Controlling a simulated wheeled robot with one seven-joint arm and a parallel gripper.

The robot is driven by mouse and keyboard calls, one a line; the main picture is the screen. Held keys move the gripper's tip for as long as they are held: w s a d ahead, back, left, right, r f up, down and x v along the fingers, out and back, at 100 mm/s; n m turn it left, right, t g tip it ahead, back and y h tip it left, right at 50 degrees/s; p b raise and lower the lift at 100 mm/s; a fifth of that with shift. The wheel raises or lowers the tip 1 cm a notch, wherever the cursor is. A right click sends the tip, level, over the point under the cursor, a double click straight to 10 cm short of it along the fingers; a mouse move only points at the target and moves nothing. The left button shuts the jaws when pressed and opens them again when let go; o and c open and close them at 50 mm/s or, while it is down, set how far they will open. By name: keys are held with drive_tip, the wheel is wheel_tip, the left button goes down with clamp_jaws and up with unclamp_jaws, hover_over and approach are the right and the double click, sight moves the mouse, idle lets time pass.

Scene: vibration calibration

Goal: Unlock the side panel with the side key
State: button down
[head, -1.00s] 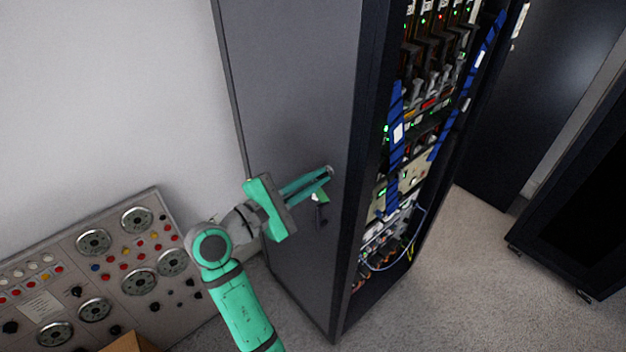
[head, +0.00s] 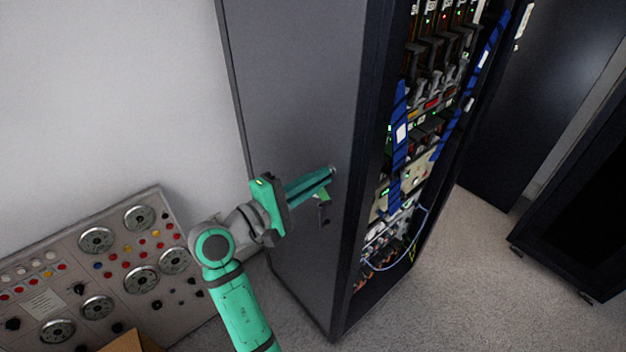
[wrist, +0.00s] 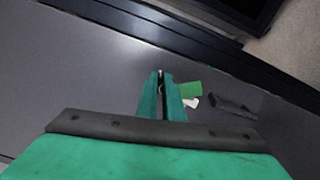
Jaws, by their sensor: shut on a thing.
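The side panel (head: 298,85) is the tall dark grey flat side of the rack cabinet. My gripper (head: 330,174) reaches its right part, with the fingertips at the panel face near its front edge. In the wrist view the green fingers (wrist: 162,80) are close together, shut on the side key (wrist: 160,73), of which only a small pale metal bit shows between the tips. A green tag (head: 321,196) and a dark piece (head: 324,214) hang just below the fingertips, apparently with the key. The lock itself is hidden behind the fingertips, so I cannot tell how far the key is in.
The rack's open front (head: 415,150) shows lit modules, blue straps and loose cables just right of the panel. A control console (head: 110,270) with dials stands at lower left near my arm. Other dark cabinets (head: 535,100) stand at right, with carpet free between.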

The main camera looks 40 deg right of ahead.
drive_tip(key=shift+s+d+f+m, duration=0.1)
drive_tip(key=shift+m, duration=0.5)
drive_tip(key=shift+s+d+m, duration=0.1)
drive_tip(key=shift+m, duration=0.5)
drive_tip(key=c, duration=2.2)
unclamp_jaws()
drive_tip(key=shift+s, duration=0.1)
drive_tip(key=shift+w+a, duration=0.2)
drive_tip(key=shift+w, duration=0.1)
drive_tip(key=a, duration=0.7)
drive_tip(key=s+a, duration=0.1)
drive_tip(key=a, duration=0.2)
drive_tip(key=shift+a, duration=0.35)
drive_tip(key=shift+w, duration=0.1)
